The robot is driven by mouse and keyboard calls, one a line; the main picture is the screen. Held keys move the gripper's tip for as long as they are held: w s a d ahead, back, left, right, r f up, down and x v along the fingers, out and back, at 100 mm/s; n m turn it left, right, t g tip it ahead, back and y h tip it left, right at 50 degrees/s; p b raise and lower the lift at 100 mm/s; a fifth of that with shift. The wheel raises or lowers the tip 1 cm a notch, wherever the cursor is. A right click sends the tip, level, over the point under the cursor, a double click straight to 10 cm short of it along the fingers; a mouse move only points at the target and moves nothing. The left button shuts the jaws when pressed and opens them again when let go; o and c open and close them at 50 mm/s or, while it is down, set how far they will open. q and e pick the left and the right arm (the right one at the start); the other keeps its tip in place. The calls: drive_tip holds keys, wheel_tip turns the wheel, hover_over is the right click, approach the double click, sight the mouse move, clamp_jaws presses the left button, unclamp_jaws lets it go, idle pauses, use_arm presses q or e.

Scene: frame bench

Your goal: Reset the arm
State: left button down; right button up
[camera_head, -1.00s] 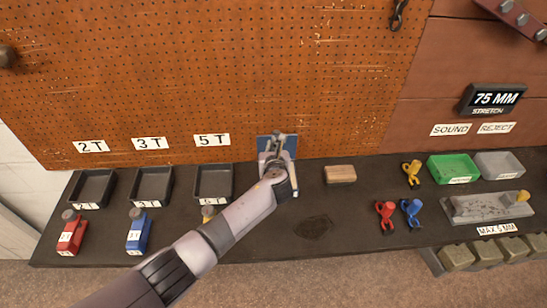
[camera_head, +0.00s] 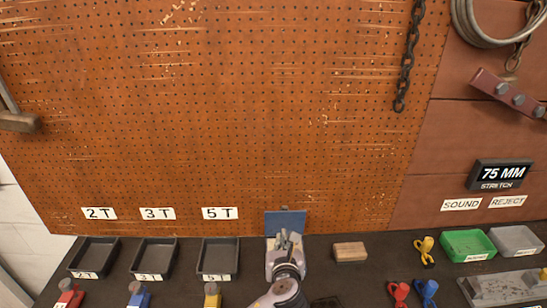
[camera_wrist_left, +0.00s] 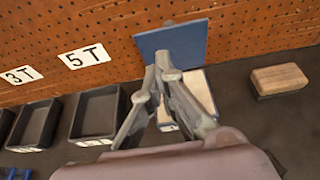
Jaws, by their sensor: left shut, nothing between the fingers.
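My left gripper (camera_head: 285,243) is in front of a small blue panel (camera_head: 286,223) standing against the pegboard at the middle of the bench. It is shut and empty. The left wrist view shows its grey fingers (camera_wrist_left: 164,68) close together at the tips, in front of the blue panel (camera_wrist_left: 172,43). A pale flat piece (camera_wrist_left: 200,93) lies at the panel's foot, partly hidden by the fingers. I cannot tell whether the fingers touch the panel. My right gripper is not in view.
Black trays (camera_head: 220,258) labelled 2T, 3T and 5T stand at left, with red, blue and yellow items before them. A wooden block (camera_head: 350,251) lies right of the gripper. Coloured shackles, a green bin (camera_head: 467,243) and a grey bin (camera_head: 515,239) are further right.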

use_arm(q)
drive_tip(key=s+a+f+n+g, duration=0.35)
drive_tip(key=s+a+n, duration=0.25)
drive_tip(key=s+n, duration=0.25)
drive_tip(key=s+a+f+n+g, duration=0.3)
drive_tip(key=s+a+f+n, duration=0.3)
drive_tip(key=n, duration=0.4)
drive_tip(key=s+a+r+n+g, duration=0.1)
drive_tip(key=s+a+n+g, duration=0.1)
drive_tip(key=s+a+n, duration=0.55)
drive_tip(key=s+a+r+n+g, duration=0.15)
drive_tip(key=s+a+n, duration=0.35)
drive_tip(key=s+n, duration=0.5)
drive_tip(key=s+f+m+g+b, duration=0.1)
drive_tip(key=s+f, duration=0.1)
drive_tip(key=f, duration=1.3)
drive_tip(key=s+f+m+g+b, duration=0.1)
drive_tip(key=s+f+b, duration=0.1)
drive_tip(key=f, duration=1.3)
drive_tip(key=s+a+f+g+b, duration=0.1)
drive_tip(key=s+a+f, duration=0.2)
drive_tip(key=s+f, duration=1.3)
drive_tip(key=shift+f, duration=0.7)
